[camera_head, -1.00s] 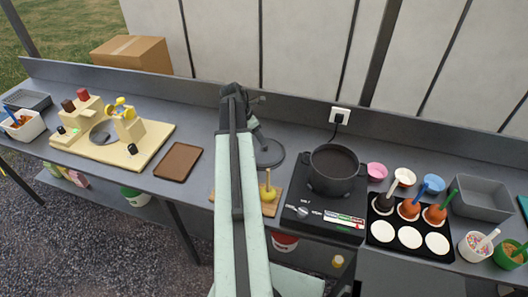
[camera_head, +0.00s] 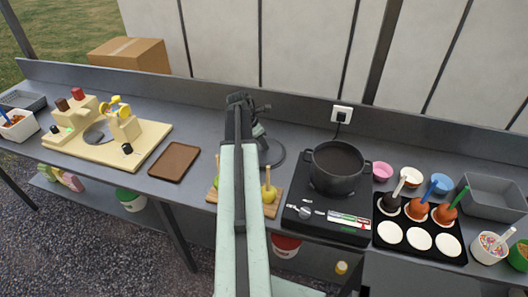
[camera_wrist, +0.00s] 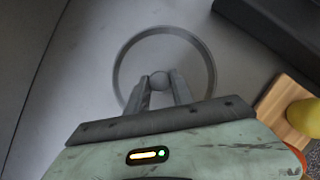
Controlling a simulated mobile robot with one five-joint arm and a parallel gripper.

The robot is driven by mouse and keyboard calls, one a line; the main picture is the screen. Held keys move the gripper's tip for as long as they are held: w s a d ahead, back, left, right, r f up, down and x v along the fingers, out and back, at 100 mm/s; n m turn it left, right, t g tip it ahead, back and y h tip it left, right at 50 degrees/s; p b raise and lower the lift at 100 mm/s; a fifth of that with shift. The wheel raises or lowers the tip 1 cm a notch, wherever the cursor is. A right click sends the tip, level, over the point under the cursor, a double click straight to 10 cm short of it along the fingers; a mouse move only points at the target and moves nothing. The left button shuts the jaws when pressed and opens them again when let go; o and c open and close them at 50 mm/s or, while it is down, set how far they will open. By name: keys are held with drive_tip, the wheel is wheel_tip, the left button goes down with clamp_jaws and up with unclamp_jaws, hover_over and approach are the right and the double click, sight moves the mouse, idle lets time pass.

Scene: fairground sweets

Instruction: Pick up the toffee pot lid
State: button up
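The toffee pot lid (camera_head: 271,158) lies flat on the grey counter, left of the hotplate, as a grey disc with a darker rim. In the wrist view the lid's rim (camera_wrist: 207,62) forms a ring around my fingers, with a small round knob (camera_wrist: 159,80) at its centre. My gripper (camera_wrist: 160,77) is open, one finger on each side of the knob. It looks slightly apart from the knob; contact cannot be told. In the head view my arm partly hides the gripper and the lid's left side. The black toffee pot (camera_head: 338,184) stands uncovered on the hotplate.
A hotplate (camera_head: 300,222) is right of the lid. A wooden board (camera_head: 275,209) with apples on sticks is in front of it. A brown tray (camera_head: 175,162) lies to the left. A back ledge (camera_head: 190,95) runs behind. The counter between tray and lid is clear.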

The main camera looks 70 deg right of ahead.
clamp_jaws()
idle(1.2)
